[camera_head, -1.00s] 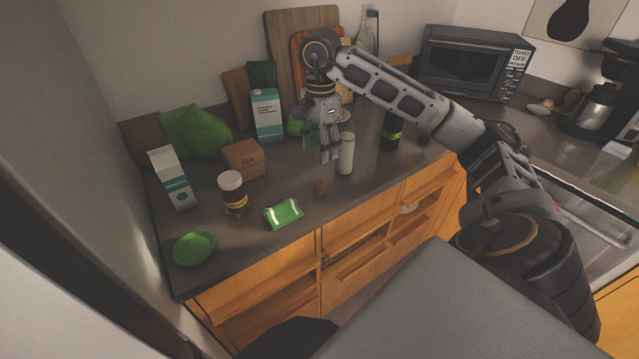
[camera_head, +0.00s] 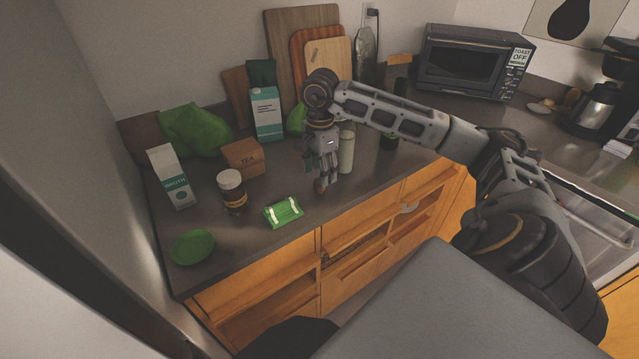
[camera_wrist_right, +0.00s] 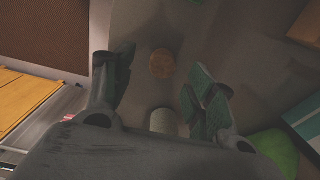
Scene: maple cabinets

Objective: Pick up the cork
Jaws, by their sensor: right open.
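The cork (camera_wrist_right: 162,64) is a small brown round piece on the dark counter (camera_wrist_right: 140,25). In the right wrist view it lies between the two fingers of my right gripper (camera_wrist_right: 159,85), a little beyond their tips, with clear space on both sides. In the head view the cork (camera_head: 319,187) shows just under the fingertips of my right gripper (camera_head: 323,178), partly covered by them. My right gripper points down, open and empty. Whether the fingertips touch the cork cannot be told. My left gripper is not in view.
A pale cylinder (camera_head: 346,152) stands close beside the right gripper. A green packet (camera_head: 284,213), a jar (camera_head: 232,190), a tea box (camera_head: 243,158) and a green bowl (camera_head: 192,247) are to the left. The counter's front edge is near the cork.

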